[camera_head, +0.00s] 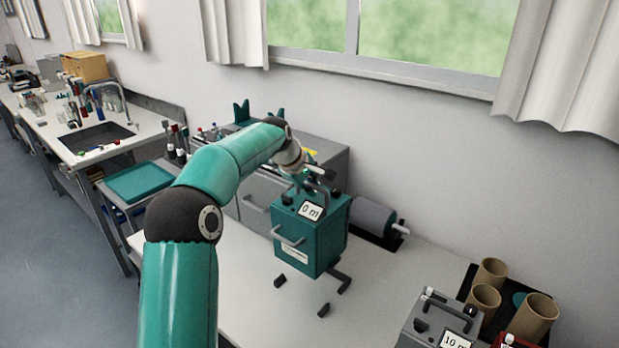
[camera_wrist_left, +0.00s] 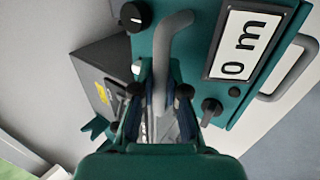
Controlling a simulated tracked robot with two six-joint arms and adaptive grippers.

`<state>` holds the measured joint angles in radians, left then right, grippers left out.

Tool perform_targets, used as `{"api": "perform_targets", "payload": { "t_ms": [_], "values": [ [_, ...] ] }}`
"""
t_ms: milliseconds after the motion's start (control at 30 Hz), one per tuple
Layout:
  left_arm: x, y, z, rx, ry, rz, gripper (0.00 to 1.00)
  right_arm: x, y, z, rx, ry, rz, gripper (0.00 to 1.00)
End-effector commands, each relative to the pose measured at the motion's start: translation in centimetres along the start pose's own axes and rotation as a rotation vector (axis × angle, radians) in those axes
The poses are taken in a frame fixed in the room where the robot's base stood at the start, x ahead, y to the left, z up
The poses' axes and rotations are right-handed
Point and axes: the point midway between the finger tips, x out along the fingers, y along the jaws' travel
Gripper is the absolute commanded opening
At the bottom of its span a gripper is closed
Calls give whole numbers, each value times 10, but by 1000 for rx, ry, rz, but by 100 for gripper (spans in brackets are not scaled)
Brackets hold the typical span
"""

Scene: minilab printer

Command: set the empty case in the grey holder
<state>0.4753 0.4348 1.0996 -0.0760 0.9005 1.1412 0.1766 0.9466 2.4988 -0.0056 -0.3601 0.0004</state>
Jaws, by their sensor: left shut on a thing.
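The empty case, a teal box (camera_head: 300,246) with a "0 m" label, hangs upright from my left gripper (camera_head: 318,178) in the head view. In the left wrist view the gripper (camera_wrist_left: 160,98) is shut on the case's grey top handle (camera_wrist_left: 172,35); the case's teal top (camera_wrist_left: 196,65) and label show beside the fingers. Dark grey corner pieces, seemingly the grey holder (camera_head: 343,279), stand on the white table below the case. The case hides part of them and appears to be above the table; the exact gap cannot be told. My right gripper is not in view.
A grey case (camera_head: 425,318) labelled "10 m" stands at lower right, near brown cardboard tubes (camera_head: 535,316) on a black tray. A grey roller (camera_head: 372,217) lies behind the teal case. A grey cabinet (camera_head: 255,207) stands behind left. The front table surface (camera_head: 262,315) is clear.

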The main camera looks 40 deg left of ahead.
Motion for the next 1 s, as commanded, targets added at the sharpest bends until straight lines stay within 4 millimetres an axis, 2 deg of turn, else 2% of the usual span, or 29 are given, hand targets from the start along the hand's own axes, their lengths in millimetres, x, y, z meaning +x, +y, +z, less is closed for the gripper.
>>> {"api": "perform_targets", "payload": {
  "t_ms": [100, 600, 1000],
  "values": [
    [14, -7, 1, 3, -1, 6, 0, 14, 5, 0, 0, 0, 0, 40],
    [61, -34, 6, 10, -4, 5, 0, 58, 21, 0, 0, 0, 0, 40],
    [90, -51, 8, 13, -7, 6, 0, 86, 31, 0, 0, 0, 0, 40]
  ]
}}
